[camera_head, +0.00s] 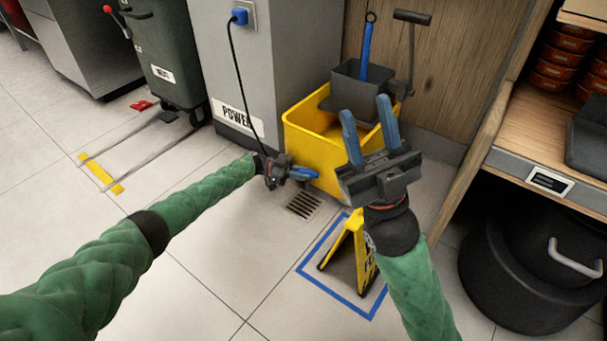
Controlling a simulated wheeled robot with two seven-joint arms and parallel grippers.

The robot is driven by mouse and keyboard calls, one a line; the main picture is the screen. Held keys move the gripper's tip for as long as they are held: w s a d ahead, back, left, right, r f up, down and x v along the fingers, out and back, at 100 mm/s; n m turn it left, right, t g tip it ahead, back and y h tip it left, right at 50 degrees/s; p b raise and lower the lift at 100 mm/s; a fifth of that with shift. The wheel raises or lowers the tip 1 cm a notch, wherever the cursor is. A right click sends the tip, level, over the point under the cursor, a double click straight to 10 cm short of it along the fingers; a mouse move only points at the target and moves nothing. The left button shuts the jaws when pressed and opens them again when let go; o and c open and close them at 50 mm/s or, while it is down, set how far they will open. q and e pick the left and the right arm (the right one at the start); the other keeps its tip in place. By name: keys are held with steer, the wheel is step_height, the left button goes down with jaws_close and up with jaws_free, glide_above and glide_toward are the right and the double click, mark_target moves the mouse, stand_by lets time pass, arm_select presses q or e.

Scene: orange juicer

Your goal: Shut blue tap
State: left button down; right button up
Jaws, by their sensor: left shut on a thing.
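My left gripper (304,174) is low at the lower left front of the yellow mop bucket (314,150), just above the floor drain. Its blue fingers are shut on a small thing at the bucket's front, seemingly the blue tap. The fingers are also blue and hide it, so I cannot see its shape or which way it is turned. My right gripper (368,124) is open and empty, with its two blue fingers apart, raised in front of the bucket's right side.
A grey wringer (358,92) sits on the bucket. A black cable (238,85) hangs from a blue plug (240,16) beside my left wrist. A yellow floor sign (350,252) stands inside blue tape. A black bin (530,265) is at right.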

arm_select(q)
steer(key=c, duration=1.4)
jaws_free()
steer(key=shift+d, duration=0.1)
